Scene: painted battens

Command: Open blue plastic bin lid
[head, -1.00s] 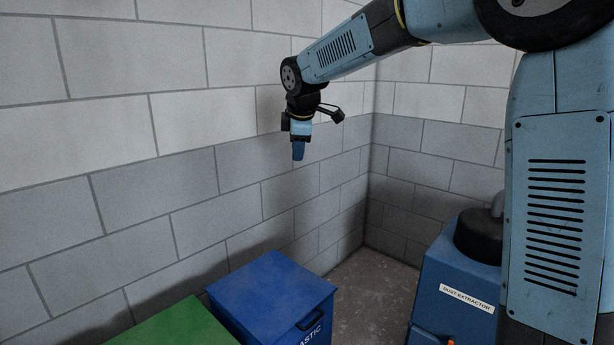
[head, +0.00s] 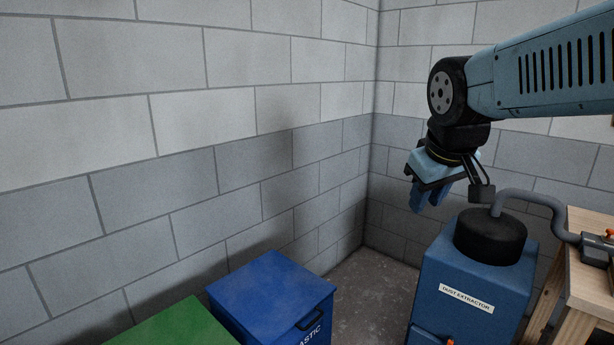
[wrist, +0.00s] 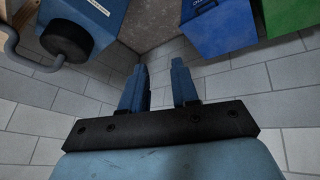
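The blue plastic bin (head: 270,300) stands at the lower middle of the head view, against the block wall. Its flat blue lid (head: 268,282) is shut, with a dark handle (head: 311,319) at the front edge and part of a white label below. The bin also shows at the top of the wrist view (wrist: 222,30). My gripper (head: 431,207) hangs in the air, tilted, right of the bin and higher, near the dust extractor. In the wrist view its two blue fingers (wrist: 159,68) are apart with nothing between them.
A green bin (head: 178,328) stands left of the blue bin. The blue dust extractor (head: 470,275) with a black top and grey hose stands at the right, beside a wooden bench (head: 590,262). Bare floor (head: 372,290) lies between bin and extractor.

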